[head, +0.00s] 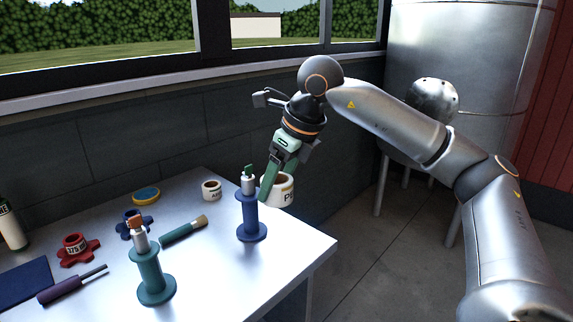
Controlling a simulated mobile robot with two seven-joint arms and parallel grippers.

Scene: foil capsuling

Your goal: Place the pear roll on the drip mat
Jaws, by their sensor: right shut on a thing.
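The pear roll (284,192) is a white ring with a brown inside and a dark label of which only the first letter, "P", reads clearly. It is at the far right edge of the table, partly hidden by a green finger of my right gripper (269,180). That gripper points down and is shut on the roll; whether the roll touches the table is unclear. A plain dark blue mat (22,283), apparently the drip mat, lies at the table's left, cut by the frame. My left gripper is not in view.
A blue spindle (249,217) stands just in front of the roll; a teal spindle (152,275) stands nearer. Another white roll (211,190), a green brush (179,232), red (77,256) and blue star-shaped pieces, a yellow tin (146,194) and a purple-handled tool (62,290) lie around.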

